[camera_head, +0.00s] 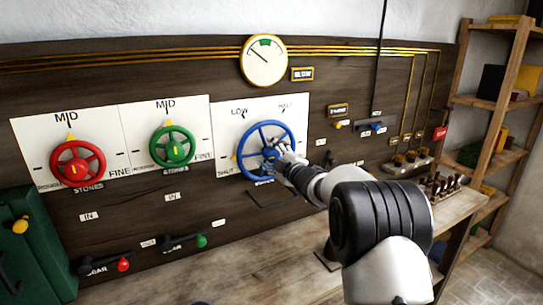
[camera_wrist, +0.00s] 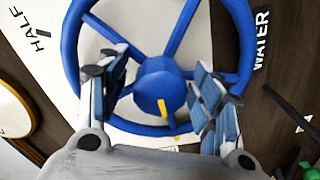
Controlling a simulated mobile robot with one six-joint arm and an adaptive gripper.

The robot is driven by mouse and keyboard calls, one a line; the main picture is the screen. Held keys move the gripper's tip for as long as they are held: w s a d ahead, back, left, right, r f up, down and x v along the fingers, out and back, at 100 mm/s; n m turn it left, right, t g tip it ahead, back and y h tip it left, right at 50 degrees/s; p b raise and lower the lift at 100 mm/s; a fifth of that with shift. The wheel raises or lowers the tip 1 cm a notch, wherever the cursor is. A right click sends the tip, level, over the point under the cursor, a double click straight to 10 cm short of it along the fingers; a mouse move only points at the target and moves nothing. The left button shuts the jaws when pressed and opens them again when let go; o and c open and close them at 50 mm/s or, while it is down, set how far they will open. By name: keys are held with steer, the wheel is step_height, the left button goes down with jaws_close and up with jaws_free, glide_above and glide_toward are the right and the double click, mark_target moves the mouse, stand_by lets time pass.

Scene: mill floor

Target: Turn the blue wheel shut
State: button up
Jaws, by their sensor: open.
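The blue wheel (camera_head: 268,153) is mounted on a white plate (camera_head: 229,122) on the dark wooden panel. The plate reads LOW, HALF and SHUT, with SHUT at its lower left. A yellow pointer (camera_head: 233,157) shows at the wheel's left rim, a little above SHUT. My gripper (camera_head: 281,158) is at the wheel's right side in the head view and hides part of it. In the wrist view my gripper (camera_wrist: 158,82) is open, its fingers on either side of the blue hub (camera_wrist: 155,88). I cannot tell whether they touch it. The hub bears a yellow mark (camera_wrist: 165,111).
A red wheel (camera_head: 77,164) and a green wheel (camera_head: 172,146) are on the panel to the left. A round gauge (camera_head: 264,61) hangs above. A wooden bench (camera_head: 240,262) runs below, with small levers above it. Shelves (camera_head: 497,95) stand at the right.

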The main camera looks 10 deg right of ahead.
steer(key=v, duration=1.2)
